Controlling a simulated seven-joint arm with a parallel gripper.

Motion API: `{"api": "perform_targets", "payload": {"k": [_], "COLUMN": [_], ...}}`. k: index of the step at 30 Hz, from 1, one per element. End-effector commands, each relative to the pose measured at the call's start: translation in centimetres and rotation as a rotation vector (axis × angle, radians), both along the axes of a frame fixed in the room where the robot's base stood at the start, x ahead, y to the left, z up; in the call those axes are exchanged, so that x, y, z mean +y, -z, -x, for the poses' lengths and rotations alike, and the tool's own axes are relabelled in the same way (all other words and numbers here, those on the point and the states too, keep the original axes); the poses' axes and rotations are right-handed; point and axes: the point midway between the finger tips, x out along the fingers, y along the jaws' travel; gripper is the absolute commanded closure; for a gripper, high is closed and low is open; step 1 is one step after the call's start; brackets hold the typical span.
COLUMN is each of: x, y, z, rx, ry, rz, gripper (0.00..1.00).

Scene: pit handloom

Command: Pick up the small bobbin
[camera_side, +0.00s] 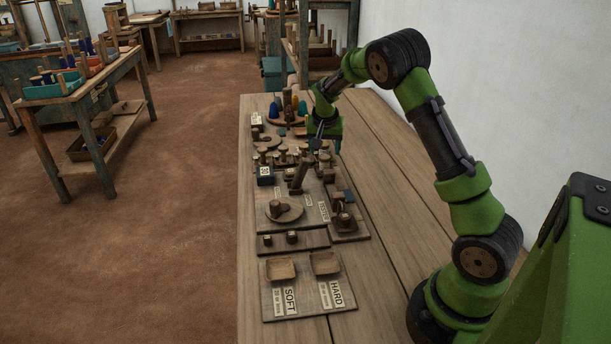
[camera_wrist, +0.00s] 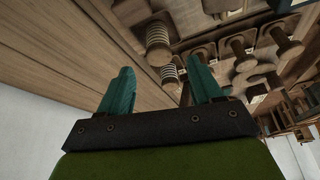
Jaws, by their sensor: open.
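My gripper (camera_side: 318,142) is over the far part of the row of boards on the bench. In the wrist view my gripper (camera_wrist: 162,78) has its two teal fingers wide apart, with nothing held between them. Beyond the fingertips are a larger ribbed bobbin (camera_wrist: 158,40) and a smaller ribbed one (camera_wrist: 169,73), which appears just left of the right finger. Several plain wooden spools (camera_wrist: 240,46) stand further right. I cannot tell for sure which piece is the small bobbin. In the side view the pieces near my gripper are too small to tell apart.
The bench (camera_side: 390,170) is bare to the right of the boards. A round wooden dish (camera_side: 285,211), two square trays (camera_side: 281,268) by SOFT and HARD labels, and coloured cones (camera_side: 274,110) sit along the boards. A side table (camera_side: 85,95) stands at left.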

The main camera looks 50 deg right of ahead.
Motion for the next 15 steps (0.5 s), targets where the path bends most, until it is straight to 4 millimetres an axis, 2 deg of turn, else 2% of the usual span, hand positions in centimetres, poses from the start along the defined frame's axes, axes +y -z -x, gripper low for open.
{"api": "perform_targets", "payload": {"k": [9, 15], "x": [-1.0, -1.4], "y": [4.0, 5.0], "z": [-0.5, -0.8], "rx": [0.004, -0.001], "ry": [0.001, 0.001], "rz": [-0.001, -0.001], "gripper": [0.35, 0.35]}}
